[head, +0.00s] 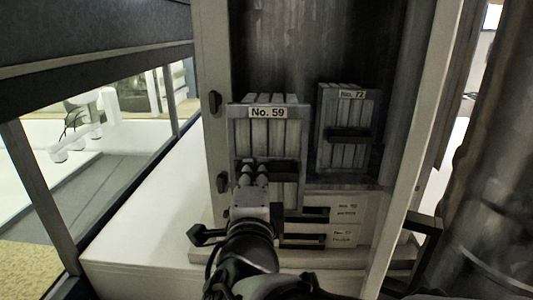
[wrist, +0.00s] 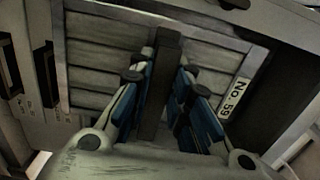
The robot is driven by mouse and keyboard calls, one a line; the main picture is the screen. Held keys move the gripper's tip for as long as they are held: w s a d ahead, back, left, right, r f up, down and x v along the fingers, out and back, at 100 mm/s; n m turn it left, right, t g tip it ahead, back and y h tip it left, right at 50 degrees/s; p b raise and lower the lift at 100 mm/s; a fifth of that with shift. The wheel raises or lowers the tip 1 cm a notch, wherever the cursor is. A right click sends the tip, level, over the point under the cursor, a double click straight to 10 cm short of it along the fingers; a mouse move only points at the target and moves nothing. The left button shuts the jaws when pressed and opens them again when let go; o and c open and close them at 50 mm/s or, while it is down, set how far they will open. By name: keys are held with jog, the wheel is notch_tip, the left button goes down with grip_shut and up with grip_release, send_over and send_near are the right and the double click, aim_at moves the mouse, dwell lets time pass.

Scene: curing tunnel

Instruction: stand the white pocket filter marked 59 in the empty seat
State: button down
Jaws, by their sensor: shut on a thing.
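The white pocket filter marked 59 (head: 268,135) is upright in the left part of the cabinet opening in the head view, its pockets showing above its label. It looks larger and nearer than the filter beside it. My gripper (head: 254,174) is in front of it, shut on its dark handle bar. In the wrist view the blue-padded fingers (wrist: 163,95) lie on both sides of the bar (wrist: 162,70), and the filter's front (wrist: 105,57) fills much of the picture. The filter hides the seat behind it. I cannot tell whether its lower edge rests on anything.
A second filter marked No. 72 (head: 347,125) stands upright to the right, with its own dark handle. Below are labelled plates (head: 345,211) with dark slots. The cabinet's left post (head: 212,60) with dark knobs and its right post (head: 425,130) border the opening.

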jog(key=shift+w+r+b, duration=0.15)
jog(key=shift+w+b, duration=0.15)
jog(key=shift+w, duration=0.35)
jog(key=w+b, duration=0.1)
jog(key=w, duration=0.6)
jog(key=shift+w+d, duration=0.15)
jog(key=shift+w, duration=0.1)
jog(key=w, duration=1.3)
jog(key=shift+d+f, duration=0.2)
jog(key=shift+f, duration=0.1)
jog(key=shift+f+b, duration=0.4)
jog(key=shift+b, duration=0.15)
jog(key=c, duration=1.4)
grip_release()
jog(key=shift+s, duration=0.1)
jog(key=s, duration=1.2)
jog(key=shift+d+f, duration=0.1)
jog(key=shift+f, duration=0.05)
